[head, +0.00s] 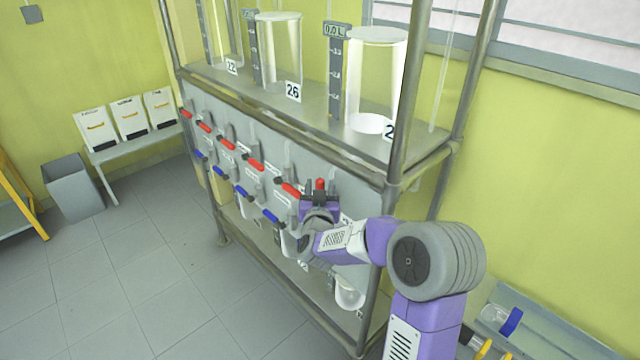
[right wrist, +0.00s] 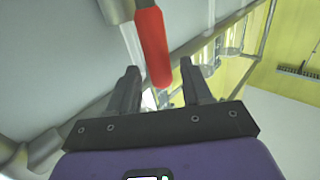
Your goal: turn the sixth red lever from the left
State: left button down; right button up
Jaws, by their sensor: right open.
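A row of red levers runs along the grey panel (head: 225,130) of the rack. The sixth red lever from the left (head: 320,184) is at my right gripper (head: 319,197), with its red end showing above the jaws. In the right wrist view this red lever (right wrist: 152,45) hangs down from the top, and its rounded end lies between the two fingers of my open right gripper (right wrist: 160,68). I cannot tell whether either finger touches it. The fifth red lever (head: 291,188) is just left of the gripper. My left gripper is not in view.
Several blue levers (head: 242,191) form a lower row beneath the red ones. Glass reactors (head: 375,80) stand on the shelf above. A metal post (head: 408,100) rises close to my right arm. Open floor (head: 150,260) lies to the left.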

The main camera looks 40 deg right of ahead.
jog(key=shift+x, duration=0.95)
jog(key=shift+c, duration=0.5)
grip_shut()
